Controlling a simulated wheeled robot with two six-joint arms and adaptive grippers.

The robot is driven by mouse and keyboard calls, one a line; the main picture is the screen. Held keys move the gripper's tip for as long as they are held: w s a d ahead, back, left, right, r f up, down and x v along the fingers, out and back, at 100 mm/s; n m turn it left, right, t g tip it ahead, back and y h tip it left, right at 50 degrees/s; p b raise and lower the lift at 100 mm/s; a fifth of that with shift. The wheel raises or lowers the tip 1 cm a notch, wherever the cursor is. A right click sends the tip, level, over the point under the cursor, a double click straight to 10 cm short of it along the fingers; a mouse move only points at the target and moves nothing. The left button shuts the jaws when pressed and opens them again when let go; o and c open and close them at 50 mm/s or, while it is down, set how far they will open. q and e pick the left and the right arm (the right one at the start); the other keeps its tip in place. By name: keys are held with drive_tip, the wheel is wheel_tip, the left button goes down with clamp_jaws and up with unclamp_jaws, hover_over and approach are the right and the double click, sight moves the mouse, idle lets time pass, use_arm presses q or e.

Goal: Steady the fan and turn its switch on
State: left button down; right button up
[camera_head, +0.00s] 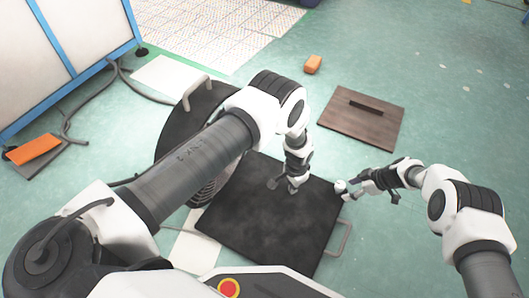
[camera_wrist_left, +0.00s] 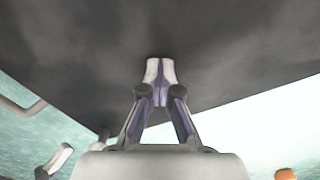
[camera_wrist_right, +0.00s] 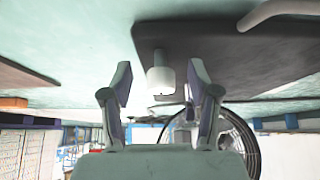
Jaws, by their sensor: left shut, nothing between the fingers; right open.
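The fan (camera_head: 177,135) is a large dark drum with a pale handle on top, partly hidden behind my left arm. Its round cage also shows in the right wrist view (camera_wrist_right: 243,128). A dark flat panel (camera_head: 250,230) lies in front of it. My left gripper (camera_head: 291,188) is shut and empty, its tips at the panel's face; contact is unclear. In the left wrist view its fingers (camera_wrist_left: 160,72) meet against the panel. My right gripper (camera_head: 346,188) is open at the panel's right edge. A white knob (camera_wrist_right: 161,77) stands between its fingers (camera_wrist_right: 158,85), apparently untouched.
A brown board (camera_head: 365,122) with a dark bar and an orange block (camera_head: 313,64) lie on the green floor at the back. A metal handle (camera_head: 344,240) sticks out at the panel's right side. A blue-framed cabinet (camera_head: 75,50), cables and an orange piece (camera_head: 33,149) are at left.

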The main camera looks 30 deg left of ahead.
drive_tip(key=shift+s+r+m, duration=0.15)
drive_tip(key=shift+s+m, duration=0.05)
drive_tip(key=shift+m, duration=0.4)
drive_tip(key=s+r+m+y, duration=0.1)
drive_tip(key=m, duration=0.3)
drive_tip(key=s+r+m+y, duration=0.1)
drive_tip(key=m+y, duration=0.1)
drive_tip(key=m, duration=0.2)
drive_tip(key=s+a+r+m+y, duration=0.1)
drive_tip(key=m, duration=0.2)
drive_tip(key=shift+s+r+m, duration=0.2)
drive_tip(key=shift+m, duration=0.2)
drive_tip(key=s+a+r+m+t+y, duration=0.1)
drive_tip(key=s+m+t+y, duration=0.15)
drive_tip(key=m, duration=0.95)
drive_tip(key=m+t+h, duration=0.3)
drive_tip(key=m+t, duration=0.4)
drive_tip(key=m, duration=1.3)
approach(341, 185)
drive_tip(key=x, duration=1)
drive_tip(key=shift+w+a+f, duration=0.15)
drive_tip(key=shift+h, duration=0.25)
clamp_jaws()
